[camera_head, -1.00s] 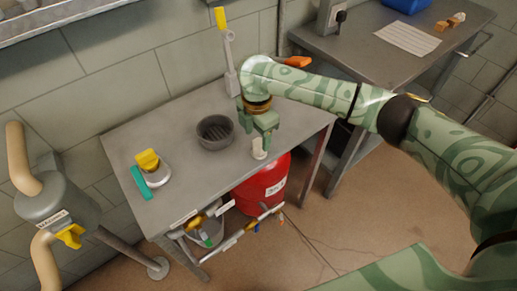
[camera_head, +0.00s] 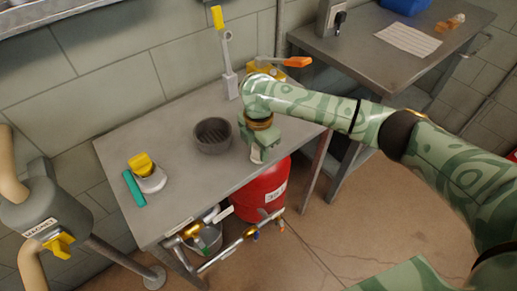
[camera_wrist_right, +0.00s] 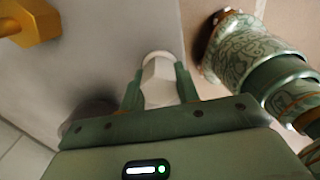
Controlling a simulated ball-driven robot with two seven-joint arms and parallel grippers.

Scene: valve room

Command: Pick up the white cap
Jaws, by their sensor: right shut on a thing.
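The white cap (camera_wrist_right: 158,84) shows in the right wrist view between the two fingers of my right gripper (camera_wrist_right: 160,88). In the head view my right gripper (camera_head: 258,155) is low at the table's front right edge, and a small pale bit of the cap shows by its fingers. The right gripper is shut on the cap. I cannot tell whether the cap still touches the table. My left gripper is not in view.
The grey metal table (camera_head: 190,195) also holds a dark round bowl (camera_head: 213,136), a yellow-and-white item (camera_head: 147,173) and a teal block (camera_head: 133,189). A red container (camera_head: 262,192) stands below. A valve post (camera_head: 50,205) is at left.

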